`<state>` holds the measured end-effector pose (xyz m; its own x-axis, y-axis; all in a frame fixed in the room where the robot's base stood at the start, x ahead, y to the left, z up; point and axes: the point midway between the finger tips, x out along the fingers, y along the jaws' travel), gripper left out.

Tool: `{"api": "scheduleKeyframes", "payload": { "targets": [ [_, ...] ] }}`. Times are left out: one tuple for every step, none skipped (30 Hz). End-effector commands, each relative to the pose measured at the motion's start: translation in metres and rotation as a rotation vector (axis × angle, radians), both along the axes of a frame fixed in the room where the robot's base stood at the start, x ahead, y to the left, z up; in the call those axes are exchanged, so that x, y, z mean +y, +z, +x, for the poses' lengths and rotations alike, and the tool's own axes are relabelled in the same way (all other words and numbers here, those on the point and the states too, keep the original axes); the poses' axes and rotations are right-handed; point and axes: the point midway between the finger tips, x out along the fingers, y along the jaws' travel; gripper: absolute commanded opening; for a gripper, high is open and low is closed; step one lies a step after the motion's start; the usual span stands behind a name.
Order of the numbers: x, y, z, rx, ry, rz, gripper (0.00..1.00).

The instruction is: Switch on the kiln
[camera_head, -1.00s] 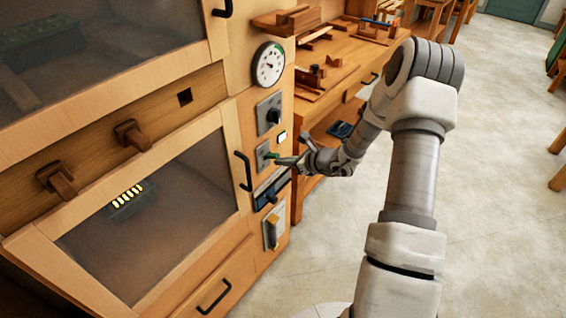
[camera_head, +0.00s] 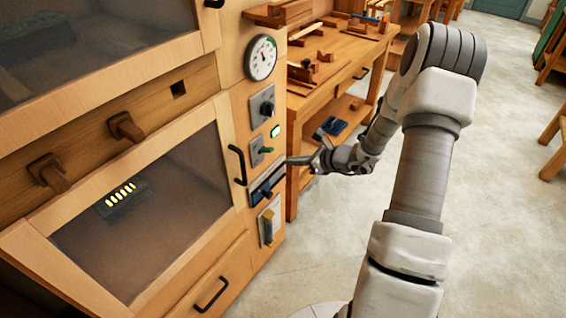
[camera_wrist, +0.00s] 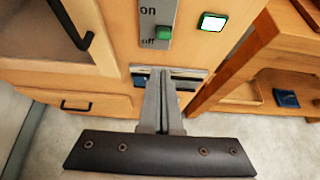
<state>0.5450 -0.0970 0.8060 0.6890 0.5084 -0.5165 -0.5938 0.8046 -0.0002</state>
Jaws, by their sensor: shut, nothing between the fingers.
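The kiln is a wooden cabinet with a glazed door (camera_head: 150,215) and a column of controls on its right side. A green-tipped switch (camera_head: 266,150) sits on a grey plate; in the wrist view the green knob (camera_wrist: 164,33) is at the plate's lower end, beside the word "off", with "on" above. A small green-framed light (camera_head: 275,131) shows bright, also in the wrist view (camera_wrist: 213,22). My gripper (camera_head: 290,161) is shut and empty, just right of and slightly below the switch, apart from it. In the wrist view my fingers (camera_wrist: 165,72) point below the knob.
A round gauge (camera_head: 261,57) and a rotary knob (camera_head: 266,107) are above the switch. A dark slot panel (camera_head: 267,184) and a yellow-handled control (camera_head: 268,222) are below. A black door handle (camera_head: 238,165) stands left.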

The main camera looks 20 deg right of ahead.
Motion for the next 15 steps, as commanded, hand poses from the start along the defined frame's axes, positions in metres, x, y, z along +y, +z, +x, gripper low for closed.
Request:
{"api": "scheduleKeyframes", "payload": {
  "targets": [
    [-0.005, 0.01, -0.005, -0.001, -0.004, -0.001, 0.0],
    [-0.007, 0.013, -0.008, 0.0, -0.003, -0.002, 0.0],
    [-0.009, 0.017, -0.011, 0.0, -0.002, -0.001, 0.0],
    [-0.01, 0.019, -0.013, -0.001, -0.002, -0.001, 0.0],
    [-0.011, 0.021, -0.015, 0.0, -0.001, 0.0, 0.0],
    [-0.013, 0.024, -0.017, -0.001, -0.001, 0.0, 0.0],
    [-0.014, 0.025, -0.018, 0.0, -0.001, 0.0, 0.0],
    [-0.014, 0.026, -0.019, 0.0, -0.001, 0.0, 0.0],
    [-0.015, 0.027, -0.02, 0.001, -0.001, 0.001, 0.0],
    [-0.015, 0.027, -0.021, 0.001, -0.001, 0.001, 0.0],
    [-0.015, 0.028, -0.021, 0.001, -0.001, 0.001, 0.0],
    [-0.015, 0.028, -0.021, 0.001, -0.001, 0.001, 0.0],
    [-0.015, 0.028, -0.021, 0.001, -0.001, 0.001, 0.0],
    [-0.015, 0.028, -0.021, 0.001, -0.001, 0.001, 0.0],
    [-0.015, 0.028, -0.021, 0.001, -0.001, 0.001, 0.0]
  ]
}}
